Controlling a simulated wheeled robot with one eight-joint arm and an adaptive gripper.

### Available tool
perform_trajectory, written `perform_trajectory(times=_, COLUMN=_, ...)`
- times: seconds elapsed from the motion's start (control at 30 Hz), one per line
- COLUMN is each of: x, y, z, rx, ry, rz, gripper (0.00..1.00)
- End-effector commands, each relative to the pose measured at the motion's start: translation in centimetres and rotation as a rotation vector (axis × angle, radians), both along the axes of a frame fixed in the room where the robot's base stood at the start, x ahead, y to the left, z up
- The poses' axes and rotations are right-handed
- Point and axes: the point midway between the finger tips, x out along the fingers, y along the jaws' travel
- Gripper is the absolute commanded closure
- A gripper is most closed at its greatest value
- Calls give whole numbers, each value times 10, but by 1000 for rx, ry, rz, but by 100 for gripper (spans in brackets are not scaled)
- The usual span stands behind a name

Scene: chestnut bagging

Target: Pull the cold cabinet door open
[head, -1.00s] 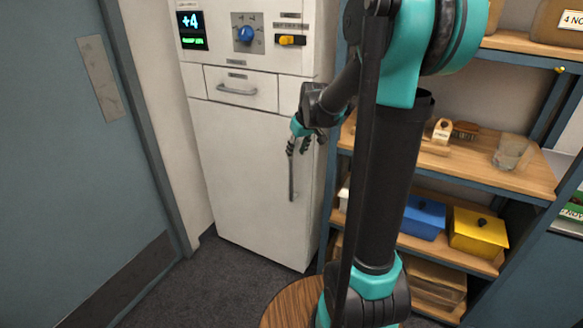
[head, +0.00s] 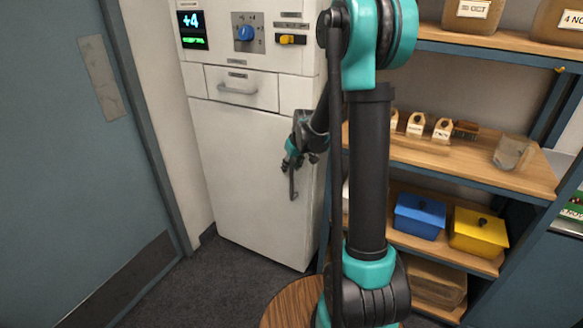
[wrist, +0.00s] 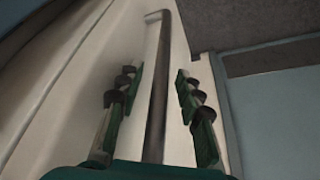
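The cold cabinet is white, and its large lower door (head: 240,175) looks closed in the head view. The door's handle (head: 291,188) is a thin upright grey bar near the door's right edge; its lower end shows below my gripper (head: 290,165). In the wrist view the handle (wrist: 158,75) runs between the two fingers of my gripper (wrist: 160,80). The fingers are apart, with a visible gap on each side of the bar. My gripper is open around the handle and not closed on it. The handle's upper part is hidden behind my gripper in the head view.
Above the door are a small drawer (head: 240,88) and a panel with a blue knob (head: 245,33). A shelf unit (head: 465,165) with bins and a glass stands close on the right. A blue-grey door (head: 60,170) is on the left. The floor (head: 230,270) before the cabinet is clear.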

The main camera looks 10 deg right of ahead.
Motion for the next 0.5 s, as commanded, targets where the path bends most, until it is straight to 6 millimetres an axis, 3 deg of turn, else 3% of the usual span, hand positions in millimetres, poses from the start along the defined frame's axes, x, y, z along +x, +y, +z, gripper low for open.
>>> perform_trajectory(times=0.1, x=0, y=0, z=0, rx=0, ry=0, rz=0, gripper=67)
perform_trajectory(times=0.37, x=0, y=0, z=0, rx=0, ry=0, rz=0, gripper=99)
perform_trajectory(times=0.5, x=0, y=0, z=0, rx=0, ry=0, rz=0, gripper=100)
